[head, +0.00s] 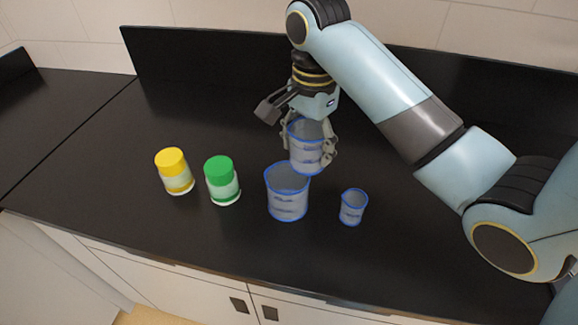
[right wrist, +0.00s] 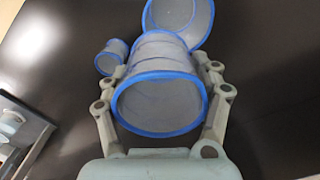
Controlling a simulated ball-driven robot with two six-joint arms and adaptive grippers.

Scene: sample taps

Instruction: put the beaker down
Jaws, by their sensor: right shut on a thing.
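My right gripper (head: 309,143) is shut on a clear beaker with blue edges (head: 307,157). The beaker is upright or nearly so, behind the larger beaker in the head view. In the right wrist view the gripper's fingers (right wrist: 162,95) sit on both sides of the held beaker (right wrist: 160,103). Whether its base touches the counter is hard to tell. A larger blue-edged beaker (head: 287,194) stands on the black counter (head: 110,185), and a small one (head: 352,207) stands to its right. Both also show in the right wrist view, the larger (right wrist: 185,18) and the small (right wrist: 111,58). My left gripper is not in view.
A yellow-capped jar (head: 175,172) and a green-capped jar (head: 222,181) stand on the counter left of the beakers. A raised black back panel (head: 200,60) runs behind. The counter left of the jars is clear. The front edge lies below the beakers.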

